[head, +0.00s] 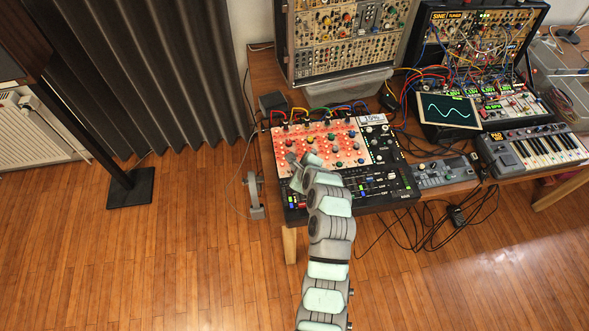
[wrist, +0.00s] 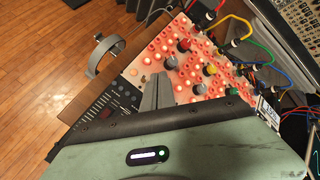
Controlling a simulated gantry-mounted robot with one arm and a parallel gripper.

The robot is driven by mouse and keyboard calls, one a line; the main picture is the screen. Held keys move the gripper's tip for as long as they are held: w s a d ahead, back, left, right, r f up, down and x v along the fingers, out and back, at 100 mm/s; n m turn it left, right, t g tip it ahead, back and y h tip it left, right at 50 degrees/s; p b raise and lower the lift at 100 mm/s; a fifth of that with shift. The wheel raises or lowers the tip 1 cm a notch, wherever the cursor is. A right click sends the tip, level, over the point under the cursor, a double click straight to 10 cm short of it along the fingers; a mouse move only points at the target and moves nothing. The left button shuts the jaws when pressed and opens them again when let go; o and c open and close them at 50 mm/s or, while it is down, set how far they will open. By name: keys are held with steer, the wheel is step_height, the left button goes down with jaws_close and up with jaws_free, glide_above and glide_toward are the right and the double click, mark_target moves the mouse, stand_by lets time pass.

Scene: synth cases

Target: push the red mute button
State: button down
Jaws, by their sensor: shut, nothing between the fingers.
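A black mixer (head: 395,186) with a glowing red-and-white knob panel (head: 352,143) lies at the left end of the table. The panel also shows in the wrist view (wrist: 208,52), with lit red spots and coloured knobs. On the mixer's dark part in the wrist view is a small dull red round piece (wrist: 105,113); I cannot tell if it is the mute button. My gripper (head: 292,159) is over the mixer's left side, shut and empty. Its grey fingers (wrist: 163,76) overlap the panel's near edge in the wrist view, and contact cannot be told. My arm hides part of the mixer.
A grey curved band (head: 255,195) hangs at the table's left edge. Coloured cables (head: 322,111) rise behind the panel. A small device (head: 443,172), a wave screen (head: 447,110) and a keyboard (head: 533,148) stand to the right.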

steer(key=shift+f, duration=0.1)
stand_by(0.6)
steer(key=shift+f+p, duration=0.4)
steer(key=shift+p, duration=0.05)
steer(key=shift+r, duration=0.15)
steer(key=shift+r+p, duration=0.45)
steer(key=shift+p, duration=0.45)
step_height(320, 180, up, 6)
steer(key=p, duration=0.7)
steer(key=shift+f, duration=0.1)
